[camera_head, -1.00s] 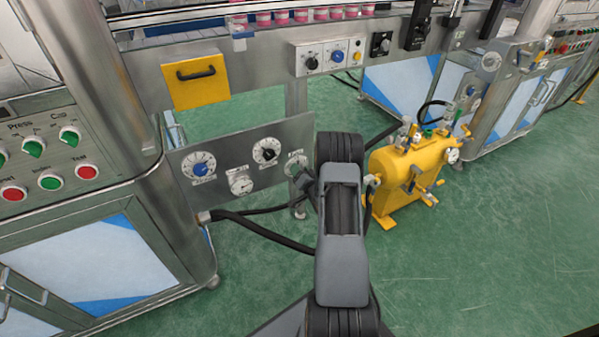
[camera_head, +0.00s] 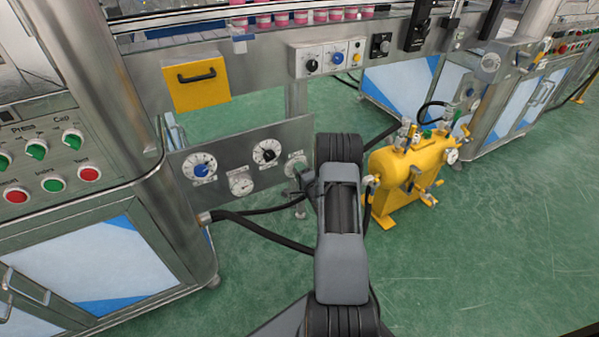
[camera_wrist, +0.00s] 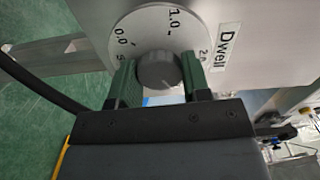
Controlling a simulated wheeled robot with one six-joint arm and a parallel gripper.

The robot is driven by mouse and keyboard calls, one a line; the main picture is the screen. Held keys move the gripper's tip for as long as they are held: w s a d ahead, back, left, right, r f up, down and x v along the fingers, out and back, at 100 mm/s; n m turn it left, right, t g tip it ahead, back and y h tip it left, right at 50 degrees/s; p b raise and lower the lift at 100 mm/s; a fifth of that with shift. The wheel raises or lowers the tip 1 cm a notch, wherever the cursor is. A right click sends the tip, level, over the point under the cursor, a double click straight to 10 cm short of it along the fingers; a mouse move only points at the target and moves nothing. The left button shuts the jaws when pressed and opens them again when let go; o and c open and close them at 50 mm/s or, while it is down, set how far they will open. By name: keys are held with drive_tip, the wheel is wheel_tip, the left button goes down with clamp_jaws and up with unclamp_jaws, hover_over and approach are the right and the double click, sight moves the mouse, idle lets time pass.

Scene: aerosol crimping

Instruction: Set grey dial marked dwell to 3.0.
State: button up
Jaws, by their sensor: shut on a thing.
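The grey dwell dial (camera_wrist: 157,70) is in the wrist view, on a round white scale plate (camera_wrist: 160,28) that shows 0.0, 1.0 and part of 2.0. A "Dwell" label (camera_wrist: 229,48) is beside it on the metal panel. My gripper (camera_wrist: 158,82) is shut on the dial, with one green finger on each side of the knob. The pointer and the lower part of the scale are hidden behind my gripper.
A yellow tank unit (camera_head: 395,180) stands on the floor just right of my arm. Black hoses (camera_head: 265,232) run below the panel.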

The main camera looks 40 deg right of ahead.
drive_tip(key=shift+m, duration=0.7)
drive_tip(key=o, duration=0.9)
drive_tip(key=s+p, duration=0.1)
drive_tip(key=s, duration=0.3)
drive_tip(key=s+a+p, duration=0.1)
drive_tip(key=s, duration=0.4)
drive_tip(key=s+a+p, duration=0.1)
drive_tip(key=s, duration=0.3)
drive_tip(key=shift+s, duration=0.3)
